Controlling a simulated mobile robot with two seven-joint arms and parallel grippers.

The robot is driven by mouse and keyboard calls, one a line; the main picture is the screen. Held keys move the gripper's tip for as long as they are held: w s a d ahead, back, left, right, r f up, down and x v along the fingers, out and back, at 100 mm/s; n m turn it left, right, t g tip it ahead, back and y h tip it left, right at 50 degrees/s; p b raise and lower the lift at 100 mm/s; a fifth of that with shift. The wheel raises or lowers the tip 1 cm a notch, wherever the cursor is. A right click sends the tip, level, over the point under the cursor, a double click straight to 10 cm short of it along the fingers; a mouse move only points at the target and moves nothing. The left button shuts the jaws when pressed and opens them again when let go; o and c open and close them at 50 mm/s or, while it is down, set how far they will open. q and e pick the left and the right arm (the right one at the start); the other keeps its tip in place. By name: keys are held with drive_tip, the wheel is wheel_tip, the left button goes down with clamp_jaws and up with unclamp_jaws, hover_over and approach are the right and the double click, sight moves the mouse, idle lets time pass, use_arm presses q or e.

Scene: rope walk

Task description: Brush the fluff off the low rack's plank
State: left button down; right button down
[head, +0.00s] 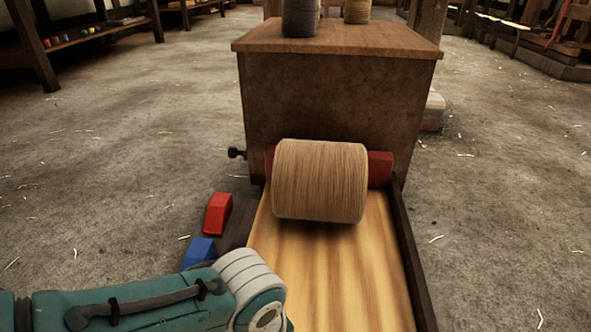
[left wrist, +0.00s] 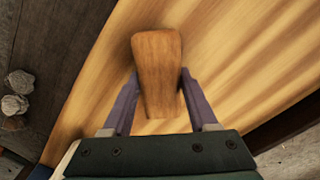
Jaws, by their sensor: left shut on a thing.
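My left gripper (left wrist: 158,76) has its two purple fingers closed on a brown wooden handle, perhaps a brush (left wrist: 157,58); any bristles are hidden. It is over a pale yellow, streaked board, which also shows in the head view (head: 320,275). Grey fluff tufts (left wrist: 18,82) lie on a dark grey wooden surface (left wrist: 40,40) left of that board in the left wrist view. In the head view my left arm comes in from the lower left, and its gripper is out of frame. I cannot tell which surface is the low rack's plank. My right gripper is not in view.
A large rope spool (head: 320,182) sits at the far end of the yellow board, before a wooden cabinet (head: 340,100). Red (head: 217,213) and blue (head: 199,251) blocks stand left of the board. A dark rail (head: 413,260) edges its right. Open floor lies on both sides.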

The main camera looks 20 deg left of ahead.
use_arm(q)
drive_tip(key=shift+w+d, duration=0.2)
drive_tip(key=shift+d, duration=0.65)
drive_tip(key=shift+w+d+b, duration=0.2)
drive_tip(key=shift+d+b, duration=0.1)
drive_tip(key=shift+d, duration=0.3)
drive_tip(key=shift+w+d+b, duration=0.15)
drive_tip(key=shift+d+b, duration=0.15)
drive_tip(key=shift+d, duration=0.3)
drive_tip(key=shift+r, duration=0.1)
drive_tip(key=shift+a, duration=0.1)
wheel_tip(320, 180, up, 6)
drive_tip(key=p, duration=0.6)
wheel_tip(320, 180, up, 3)
drive_tip(key=p, duration=0.3)
